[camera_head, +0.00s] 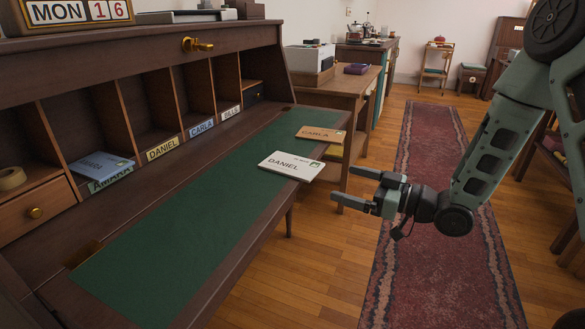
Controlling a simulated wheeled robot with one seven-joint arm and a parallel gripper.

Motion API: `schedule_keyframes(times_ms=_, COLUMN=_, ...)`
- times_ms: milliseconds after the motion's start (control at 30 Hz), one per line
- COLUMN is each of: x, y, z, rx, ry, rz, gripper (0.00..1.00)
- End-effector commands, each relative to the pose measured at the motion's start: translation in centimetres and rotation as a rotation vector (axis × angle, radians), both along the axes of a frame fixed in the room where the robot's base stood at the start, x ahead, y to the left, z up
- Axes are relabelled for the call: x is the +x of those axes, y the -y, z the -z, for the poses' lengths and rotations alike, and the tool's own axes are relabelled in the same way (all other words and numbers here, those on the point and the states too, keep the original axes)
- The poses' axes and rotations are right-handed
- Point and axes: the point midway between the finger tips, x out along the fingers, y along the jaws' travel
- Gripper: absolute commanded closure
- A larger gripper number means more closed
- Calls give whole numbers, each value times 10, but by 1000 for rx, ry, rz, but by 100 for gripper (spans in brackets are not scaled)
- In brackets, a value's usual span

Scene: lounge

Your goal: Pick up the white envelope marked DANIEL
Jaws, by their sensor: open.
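The white envelope marked DANIEL (292,166) lies flat on the desk's fold-down top, with its right end at or slightly past the front edge. A tan envelope marked CARLA (321,134) lies just behind it, also near the edge. My gripper (346,186) is open and empty, to the right of the white envelope and slightly lower in the picture. Its fingers point left toward the envelope and do not touch it. A pigeonhole with a yellow DANIEL label (162,149) is in the desk's back.
The desk's green writing surface (190,215) is otherwise clear. Other pigeonholes carry AMARA, CARLA and BILLS labels; a blue item (101,165) lies in the AMARA one. A wooden side table (340,95) stands behind. A red rug (440,250) covers the floor below my arm.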

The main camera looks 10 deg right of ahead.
Motion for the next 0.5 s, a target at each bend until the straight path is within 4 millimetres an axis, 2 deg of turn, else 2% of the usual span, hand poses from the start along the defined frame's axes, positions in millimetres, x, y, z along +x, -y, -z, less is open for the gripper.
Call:
schedule_keyframes(times_ms=267, x=15, y=-16, z=0, rx=0, ry=0, rz=-1, gripper=0)
schedule_keyframes(times_ms=500, x=40, y=-41, z=-1, rx=0, ry=1, rz=-2, gripper=0)
